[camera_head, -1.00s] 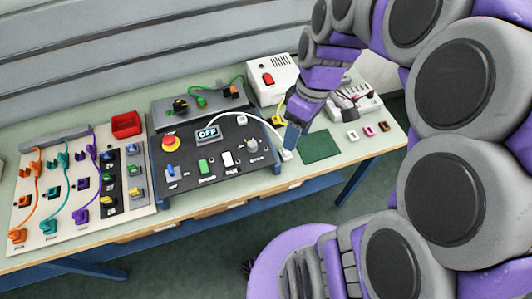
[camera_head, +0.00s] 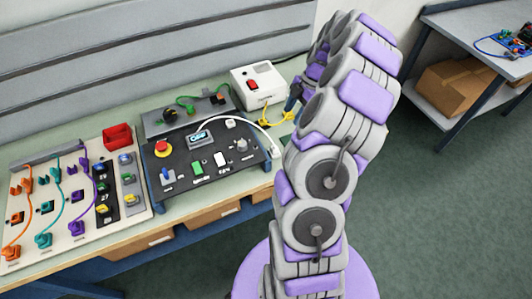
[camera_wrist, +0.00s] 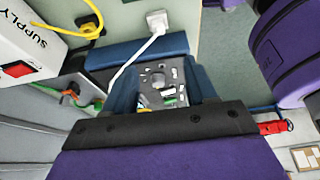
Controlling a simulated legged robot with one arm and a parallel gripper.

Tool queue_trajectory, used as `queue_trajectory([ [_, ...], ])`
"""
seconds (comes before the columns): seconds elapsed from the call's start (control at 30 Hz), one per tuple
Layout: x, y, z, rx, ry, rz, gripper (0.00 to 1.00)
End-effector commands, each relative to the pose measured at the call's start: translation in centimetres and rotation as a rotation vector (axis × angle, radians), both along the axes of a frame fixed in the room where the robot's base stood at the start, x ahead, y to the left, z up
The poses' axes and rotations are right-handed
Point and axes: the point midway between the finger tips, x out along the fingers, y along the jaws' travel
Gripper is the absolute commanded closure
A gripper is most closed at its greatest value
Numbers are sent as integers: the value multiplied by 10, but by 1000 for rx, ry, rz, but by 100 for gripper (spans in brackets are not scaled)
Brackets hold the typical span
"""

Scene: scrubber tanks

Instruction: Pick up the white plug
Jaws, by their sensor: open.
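The white plug (camera_wrist: 157,20) lies on the pale green tabletop at the top of the wrist view. Its white cable (camera_wrist: 133,62) runs down from it to the left. In the head view my gripper is mostly hidden behind my arm.
The dark OFF panel (camera_head: 215,173) stands left of my arm. A white supply box (camera_head: 259,84) with a red switch stands behind it. A yellow cable (camera_wrist: 62,29) lies close to the plug. A connector board (camera_head: 70,215) is at far left.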

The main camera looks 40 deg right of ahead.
Motion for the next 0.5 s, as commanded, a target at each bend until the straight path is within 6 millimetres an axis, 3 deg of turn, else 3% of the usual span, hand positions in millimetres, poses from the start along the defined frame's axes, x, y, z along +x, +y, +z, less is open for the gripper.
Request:
queue_trajectory([
  [0.5,7,43,-89,-2,6,1,44],
])
